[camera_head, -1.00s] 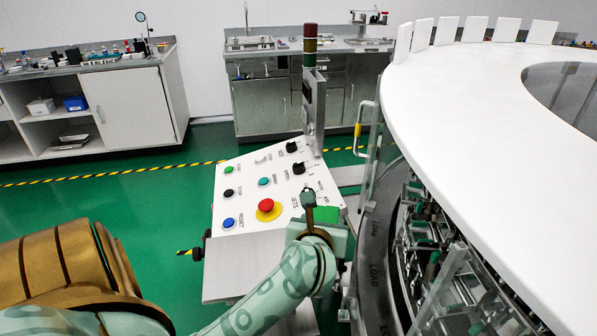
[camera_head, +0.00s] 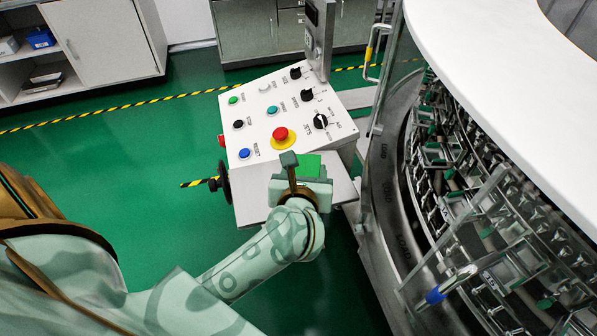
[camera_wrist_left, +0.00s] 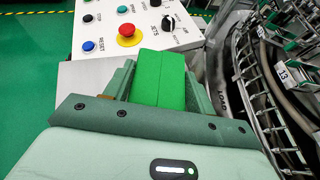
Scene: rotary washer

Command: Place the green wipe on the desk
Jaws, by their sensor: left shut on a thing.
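The green wipe (camera_wrist_left: 158,80) is a bright green folded block between the two fingers of my left gripper (camera_wrist_left: 160,90) in the left wrist view. The gripper is shut on it. In the head view my left gripper (camera_head: 302,172) and part of the wipe (camera_head: 308,165) show over the grey desk shelf (camera_head: 255,195) below the sloped control panel. I cannot tell whether the wipe touches the shelf. My right gripper is not in view.
The white control panel (camera_head: 255,118) has several buttons, knobs and a red emergency stop (camera_head: 281,133). The round washer (camera_head: 470,170) with its metal fittings stands close on the right. A black handwheel (camera_head: 224,182) sticks out at the desk's left. Green floor lies open on the left.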

